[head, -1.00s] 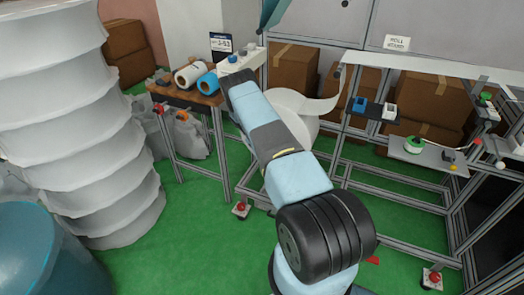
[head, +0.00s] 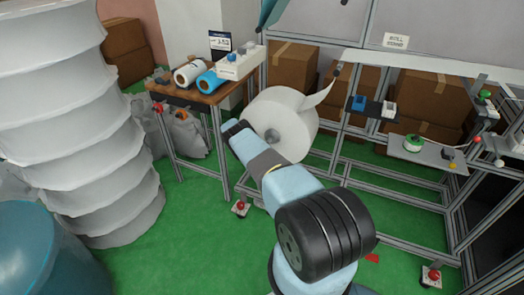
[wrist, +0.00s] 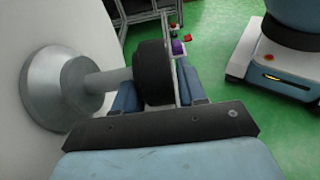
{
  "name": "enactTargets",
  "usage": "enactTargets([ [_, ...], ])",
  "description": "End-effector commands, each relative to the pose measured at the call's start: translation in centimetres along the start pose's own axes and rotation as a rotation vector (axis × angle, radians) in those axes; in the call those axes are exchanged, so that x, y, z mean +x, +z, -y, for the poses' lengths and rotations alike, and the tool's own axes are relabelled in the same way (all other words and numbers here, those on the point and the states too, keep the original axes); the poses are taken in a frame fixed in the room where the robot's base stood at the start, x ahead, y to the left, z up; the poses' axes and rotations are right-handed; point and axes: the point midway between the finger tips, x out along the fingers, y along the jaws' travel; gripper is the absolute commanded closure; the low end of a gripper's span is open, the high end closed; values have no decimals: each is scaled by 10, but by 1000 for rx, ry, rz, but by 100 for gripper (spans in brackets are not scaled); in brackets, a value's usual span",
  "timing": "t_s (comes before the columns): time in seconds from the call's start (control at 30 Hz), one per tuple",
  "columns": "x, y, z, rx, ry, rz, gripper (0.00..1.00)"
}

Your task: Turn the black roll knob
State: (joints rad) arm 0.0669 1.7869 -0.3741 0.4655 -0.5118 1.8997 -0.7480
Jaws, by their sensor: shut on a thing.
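The black roll knob (wrist: 152,72) shows in the wrist view as a dark, thick disc on a grey shaft. The shaft runs left to a grey cone-shaped hub (wrist: 62,88) on the face of the white roll (wrist: 22,60). My gripper (wrist: 156,82) has one blue finger on each side of the knob and is shut on it. In the head view the white roll (head: 297,108) hangs in the metal frame, and my gripper (head: 230,130) is at its left side, by the hub (head: 272,137). The knob is hidden there.
A wooden table (head: 190,93) with a white and a blue small roll and a white switch box (head: 240,62) stands behind left. A stack of large white ribbed forms (head: 85,120) stands at left. Metal shelving (head: 400,190) is at right. Green floor is open in front.

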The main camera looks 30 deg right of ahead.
Motion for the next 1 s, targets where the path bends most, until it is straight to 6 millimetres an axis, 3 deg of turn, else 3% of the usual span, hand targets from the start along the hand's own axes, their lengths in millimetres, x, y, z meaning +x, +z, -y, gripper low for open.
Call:
enactTargets([
  [0.03,-2,-6,6,-10,-3,10,90],
  [0.83,-3,-4,6,-10,-2,63,90],
  [0.87,-3,-4,6,-9,-1,63,56],
  [1.0,-2,-3,4,-7,0,63,47],
])
